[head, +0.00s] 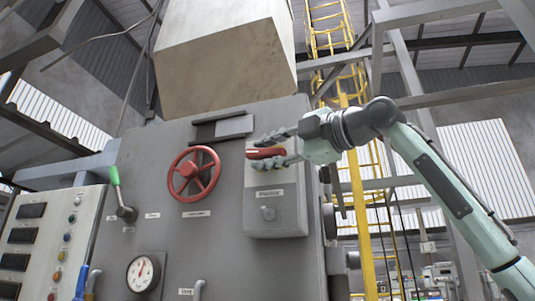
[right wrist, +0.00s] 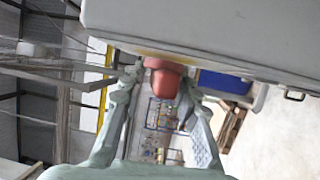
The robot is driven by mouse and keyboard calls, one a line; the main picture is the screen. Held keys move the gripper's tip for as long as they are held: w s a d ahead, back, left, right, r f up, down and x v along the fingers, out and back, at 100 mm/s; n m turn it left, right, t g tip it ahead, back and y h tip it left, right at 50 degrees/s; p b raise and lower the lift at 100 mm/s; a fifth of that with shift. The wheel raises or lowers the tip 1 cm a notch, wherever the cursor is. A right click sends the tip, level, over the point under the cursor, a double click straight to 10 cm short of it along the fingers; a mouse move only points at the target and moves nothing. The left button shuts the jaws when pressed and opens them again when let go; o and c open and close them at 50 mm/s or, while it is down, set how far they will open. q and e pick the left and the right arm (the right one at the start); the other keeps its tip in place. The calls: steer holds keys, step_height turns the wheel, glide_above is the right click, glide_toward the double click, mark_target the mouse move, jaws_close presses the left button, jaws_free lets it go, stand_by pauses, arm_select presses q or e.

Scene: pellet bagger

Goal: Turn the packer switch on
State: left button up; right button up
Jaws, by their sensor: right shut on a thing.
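The packer switch box (head: 287,215) is a grey box on the right part of the machine's front, with a small label and a round grey knob below. Its red handle (head: 263,153) lies about level near the top of the box. My right gripper (head: 257,153) reaches in from the right and is shut on the red handle, one finger above and one below. In the right wrist view the red handle (right wrist: 163,82) sits between the fingertips. My left gripper is not in view.
A red handwheel (head: 194,174), a green-tipped lever (head: 117,190) and a pressure gauge (head: 143,273) are on the same panel. A button console (head: 58,240) stands at the left. A yellow ladder (head: 360,200) rises behind my right arm.

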steer(key=m+t+y+b, duration=0.1)
steer(key=t, duration=0.1)
steer(key=m+t+y+b, duration=0.1)
steer(key=shift+w+a+f+m+t+b, duration=0.1)
steer(key=shift+w+m+t+b, duration=0.1)
steer(key=shift+m+t+b, duration=0.15)
jaws_close()
arm_select(q)
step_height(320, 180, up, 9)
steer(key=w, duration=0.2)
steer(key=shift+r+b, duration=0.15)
steer(key=shift+b, duration=0.2)
arm_select(e)
steer(key=shift+m+t+y, duration=0.3)
steer(key=shift+m+t, duration=0.25)
steer(key=shift+t, duration=0.2)
steer(key=o, duration=0.8)
jaws_free()
steer(key=shift+o, duration=0.2)
steer(key=shift+w, duration=0.25)
steer(key=shift+s, duration=0.2)
steer(key=shift+s+d+f, duration=0.15)
steer(key=shift+d, duration=0.1)
steer(key=v, duration=1.1)
steer(key=shift+d, duration=0.2)
